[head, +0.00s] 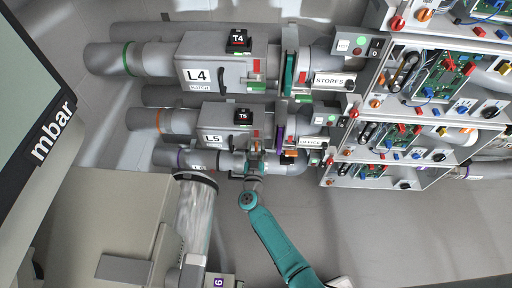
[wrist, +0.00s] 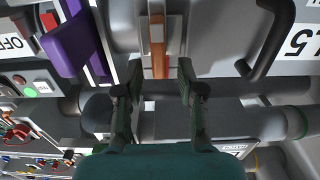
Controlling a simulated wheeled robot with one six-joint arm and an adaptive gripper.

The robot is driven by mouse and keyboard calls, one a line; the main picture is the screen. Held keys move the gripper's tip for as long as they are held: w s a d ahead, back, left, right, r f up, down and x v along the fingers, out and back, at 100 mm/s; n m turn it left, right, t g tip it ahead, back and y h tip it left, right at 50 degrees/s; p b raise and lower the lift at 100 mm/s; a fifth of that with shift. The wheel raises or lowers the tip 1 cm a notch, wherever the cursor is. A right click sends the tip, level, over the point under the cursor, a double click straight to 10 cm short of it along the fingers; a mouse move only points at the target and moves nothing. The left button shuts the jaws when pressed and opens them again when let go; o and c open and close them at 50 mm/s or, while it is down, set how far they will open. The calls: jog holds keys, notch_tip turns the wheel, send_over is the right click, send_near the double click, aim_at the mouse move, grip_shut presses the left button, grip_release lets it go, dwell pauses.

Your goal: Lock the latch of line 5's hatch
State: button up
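Line 5's hatch is on the grey L5 housing (head: 225,115), below the L4 housing in the head view. In the wrist view the hatch (wrist: 285,25) fills the upper right, with a black handle (wrist: 268,45) and part of its label. A copper-coloured latch lever (wrist: 157,45) on a grey bracket points down the picture at top centre. My gripper (wrist: 159,65) is open, its dark fingers on either side of the lever's lower end. I cannot tell whether they touch it. In the head view my gripper (head: 255,165) is at the housing's lower right edge, its fingers too small to read.
A purple lever (wrist: 70,40) stands left of the latch in the wrist view. Electronics panels (head: 385,145) are to the right in the head view. A clear cylinder (head: 197,220) stands left of my arm. Open floor (head: 390,230) shows at lower right.

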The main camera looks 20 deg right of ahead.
jog(key=shift+w, duration=0.1)
grip_shut()
jog(key=shift+d+m, duration=0.1)
jog(key=shift+m, duration=0.2)
jog(key=m, duration=0.2)
jog(key=d+m, duration=0.1)
jog(key=m, duration=0.1)
jog(key=shift+s+f, duration=0.1)
jog(key=shift+s, duration=0.1)
jog(key=shift+s+d+f+m, duration=0.15)
jog(key=shift+f+m, duration=0.25)
jog(key=shift+m, duration=1.85)
jog(key=shift+s+d+f+m, duration=0.1)
jog(key=shift+d+f+m, duration=0.25)
jog(key=shift+m, duration=1.95)
jog(key=shift+s+d+f+m, duration=0.15)
jog(key=shift+f+m, duration=0.25)
jog(key=shift+m, duration=1.85)
jog(key=shift+w, duration=0.1)
